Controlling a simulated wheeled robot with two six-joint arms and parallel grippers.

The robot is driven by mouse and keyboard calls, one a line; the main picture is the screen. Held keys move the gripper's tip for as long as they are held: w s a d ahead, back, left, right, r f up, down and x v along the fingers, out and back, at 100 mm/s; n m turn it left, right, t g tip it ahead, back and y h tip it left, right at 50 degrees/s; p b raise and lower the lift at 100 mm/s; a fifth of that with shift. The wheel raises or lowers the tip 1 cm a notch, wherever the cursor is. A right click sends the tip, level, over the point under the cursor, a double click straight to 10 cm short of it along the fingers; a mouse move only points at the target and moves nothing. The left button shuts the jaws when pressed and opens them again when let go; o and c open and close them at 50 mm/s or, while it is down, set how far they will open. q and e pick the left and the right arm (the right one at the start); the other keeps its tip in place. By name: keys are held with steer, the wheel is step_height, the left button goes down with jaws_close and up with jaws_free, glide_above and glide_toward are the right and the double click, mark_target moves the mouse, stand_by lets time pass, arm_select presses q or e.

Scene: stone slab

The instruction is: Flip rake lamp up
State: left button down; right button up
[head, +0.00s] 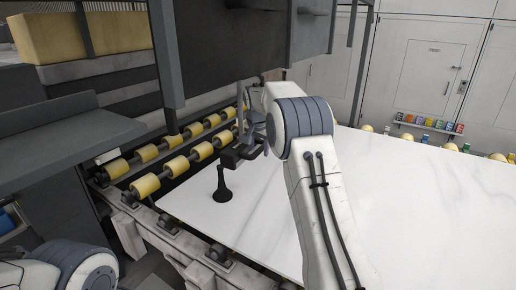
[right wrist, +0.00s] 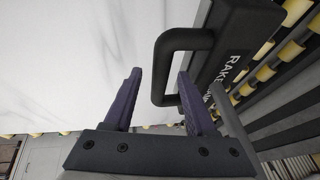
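The rake lamp (right wrist: 236,45) is a dark bar lettered "RAKE", with the rest of the lettering cut off by my finger. It lies slantwise at the upper right of the right wrist view. Its black loop handle (right wrist: 160,68) faces my right gripper (right wrist: 159,76). The gripper's two purple fingers are spread, with the handle's outer bar showing between their tips. I cannot tell whether they touch it. In the head view my right gripper (head: 247,143) is over the slab's left edge, with lamp and fingers hard to separate. My left gripper is out of view.
The white stone slab (head: 410,205) fills the middle and right. A black flared-base object (head: 222,187) stands on its left edge. Yellow rollers (head: 146,184) run along the left. A dark housing (head: 262,45) hangs above. Colourful small boxes (head: 428,123) line the back wall.

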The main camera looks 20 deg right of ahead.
steer(key=shift+a, duration=0.1)
steer(key=shift+r+b, duration=0.25)
steer(key=shift+b, duration=0.25)
steer(key=s+a+b, duration=0.6)
steer(key=s, duration=0.5)
steer(key=shift+r+b, duration=0.3)
steer(key=shift+b, duration=0.1)
